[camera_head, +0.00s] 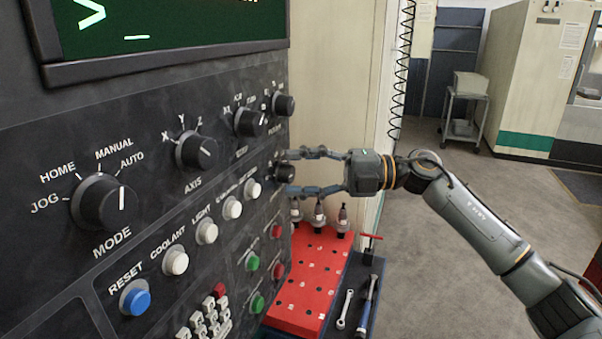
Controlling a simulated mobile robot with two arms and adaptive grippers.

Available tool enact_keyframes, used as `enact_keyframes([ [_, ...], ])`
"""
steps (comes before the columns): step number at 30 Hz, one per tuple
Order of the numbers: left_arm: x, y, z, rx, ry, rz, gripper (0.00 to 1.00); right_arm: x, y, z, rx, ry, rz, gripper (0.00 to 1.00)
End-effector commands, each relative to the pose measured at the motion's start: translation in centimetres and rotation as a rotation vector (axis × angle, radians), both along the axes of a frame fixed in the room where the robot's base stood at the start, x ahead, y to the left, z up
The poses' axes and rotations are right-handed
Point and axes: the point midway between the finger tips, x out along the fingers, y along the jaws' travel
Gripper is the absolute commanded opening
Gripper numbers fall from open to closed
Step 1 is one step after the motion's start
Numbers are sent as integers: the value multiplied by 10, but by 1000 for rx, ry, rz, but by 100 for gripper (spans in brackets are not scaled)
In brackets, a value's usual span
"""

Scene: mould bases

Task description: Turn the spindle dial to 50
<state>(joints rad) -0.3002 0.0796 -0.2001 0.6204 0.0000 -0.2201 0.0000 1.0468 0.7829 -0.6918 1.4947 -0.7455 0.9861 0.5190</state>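The black control panel (60,250) fills the left side. A small black dial (285,172) sits at its right edge, below the upper row of dials. Its label and pointer are too small and partly covered to read, so I cannot tell its setting or confirm that it is the spindle dial. My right gripper (285,172) reaches in from the right with its fingers apart, one above and one below this dial. I cannot tell whether the fingertips touch it. My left gripper is not in view.
The MODE dial (105,203), AXIS dial (197,151) and two more dials line the panel, above several push buttons. Below my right gripper, a red perforated board (310,275) holds upright tool holders (319,217). Wrenches (368,303) lie beside it. The floor at right is open.

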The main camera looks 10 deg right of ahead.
Motion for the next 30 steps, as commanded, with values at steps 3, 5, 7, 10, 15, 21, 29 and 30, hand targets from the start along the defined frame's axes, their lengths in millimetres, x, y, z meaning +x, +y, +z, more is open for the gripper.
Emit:
enact_keyframes([
  [3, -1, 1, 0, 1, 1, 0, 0, 0, 0, 0, 0, 0, 0, 55],
  [5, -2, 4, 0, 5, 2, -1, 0, 0, -1, 0, 0, 0, 0, 55],
  [7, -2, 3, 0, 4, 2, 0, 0, -1, -5, 0, 0, 1, -2, 55],
  [10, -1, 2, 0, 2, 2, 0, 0, -3, -18, -1, -1, 2, -4, 55],
  [15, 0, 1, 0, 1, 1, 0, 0, -10, -53, -1, 0, 3, -5, 55],
  [21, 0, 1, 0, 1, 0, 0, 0, -18, -92, -1, -1, 2, -4, 55],
  [29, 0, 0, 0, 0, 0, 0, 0, -23, -116, -1, 0, 1, -1, 55],
  [30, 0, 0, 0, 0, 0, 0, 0, -24, -117, -1, 0, 1, 0, 55],
])
